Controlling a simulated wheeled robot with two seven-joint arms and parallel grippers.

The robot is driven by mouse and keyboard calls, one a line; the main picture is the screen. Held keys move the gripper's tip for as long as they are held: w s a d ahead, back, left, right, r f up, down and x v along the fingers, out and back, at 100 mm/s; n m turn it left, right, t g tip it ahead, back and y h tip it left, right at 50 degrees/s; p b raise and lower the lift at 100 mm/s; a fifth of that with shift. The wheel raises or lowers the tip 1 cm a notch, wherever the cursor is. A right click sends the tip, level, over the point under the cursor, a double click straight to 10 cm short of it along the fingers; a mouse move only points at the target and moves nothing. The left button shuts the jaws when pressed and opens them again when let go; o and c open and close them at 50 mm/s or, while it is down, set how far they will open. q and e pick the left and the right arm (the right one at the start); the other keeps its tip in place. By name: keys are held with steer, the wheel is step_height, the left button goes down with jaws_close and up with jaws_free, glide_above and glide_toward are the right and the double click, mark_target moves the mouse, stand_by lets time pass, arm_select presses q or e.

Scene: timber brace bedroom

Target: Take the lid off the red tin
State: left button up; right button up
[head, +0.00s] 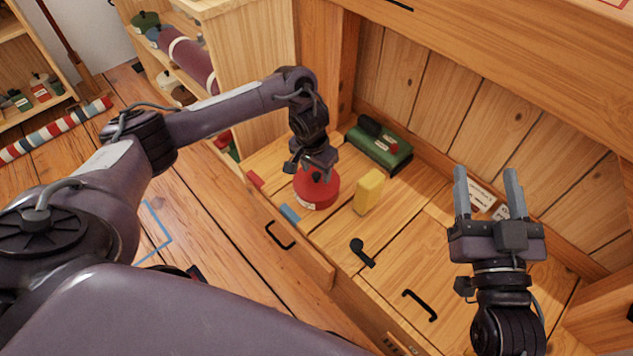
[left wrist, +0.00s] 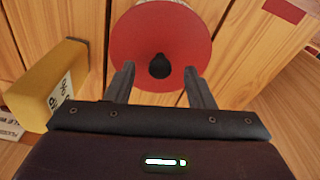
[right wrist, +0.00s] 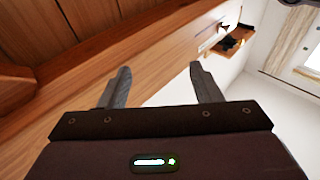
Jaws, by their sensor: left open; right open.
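The red tin (head: 316,193) stands upright on the wooden surface, with a red lid that has a small black knob. In the left wrist view the round red lid (left wrist: 145,42) lies just ahead of my fingers, and its dark knob (left wrist: 159,67) is between and a little beyond the fingertips. My left gripper (head: 317,172) is open above the tin and partly hides the lid in the head view. The fingers do not visibly hold the knob. My right gripper (head: 489,190) is open and empty, raised with its fingers upward at the right.
A yellow block (head: 369,191) stands close to the right of the tin. A green box (head: 380,147) with a dark item on top lies behind. A wooden wall rises behind.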

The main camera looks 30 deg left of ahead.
arm_select(q)
steer(key=shift+f, duration=0.45)
arm_select(e)
steer(key=shift+s+d+r+t+y, duration=0.2)
steer(key=shift+r+t, duration=0.25)
steer(key=shift+r, duration=0.4)
steer(key=shift+s+r+t+y, duration=0.1)
steer(key=shift+r+t+y, duration=0.3)
steer(key=shift+r, duration=0.45)
arm_select(q)
steer(key=c, duration=1.1)
steer(key=shift+o, duration=0.2)
